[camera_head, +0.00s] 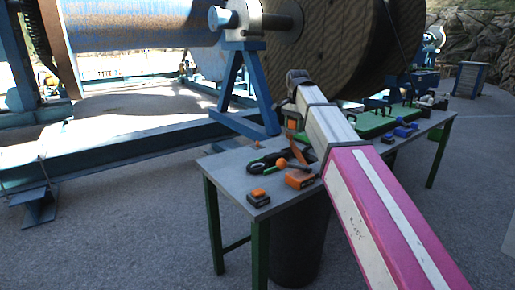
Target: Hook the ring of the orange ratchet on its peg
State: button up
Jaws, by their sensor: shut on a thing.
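My arm reaches from the lower right up over the table, and its grey far end (298,78) stands in front of the big reel. My gripper's fingers do not show, so I cannot see what they hold. A small orange piece (291,125) shows just left of my arm's pale link, partly hidden by it. An orange block-shaped tool (300,179) lies on the table beside my arm. An orange ball-like end (281,162) shows near it. I cannot tell which orange thing is the ratchet. Its ring and the peg cannot be made out.
The grey table (233,168) has green legs. An orange and dark block (258,196) sits at its near left corner, with a black looped thing (264,163) behind it. A green tray (378,124) lies farther right. A blue stand (232,90) and the wooden reel (345,45) rise behind.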

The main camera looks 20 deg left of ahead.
jog(key=w+a+n, duration=1.5)
jog(key=w+a, duration=0.3)
jog(key=w, duration=0.1)
jog(key=shift+a+n, duration=0.2)
jog(key=shift+n, duration=0.2)
dwell(1.0)
jog(key=shift+w+f, duration=0.1)
notch_tip(320, 180, down, 11)
dwell(2.3)
jog(key=shift+f, duration=0.8)
dwell(1.0)
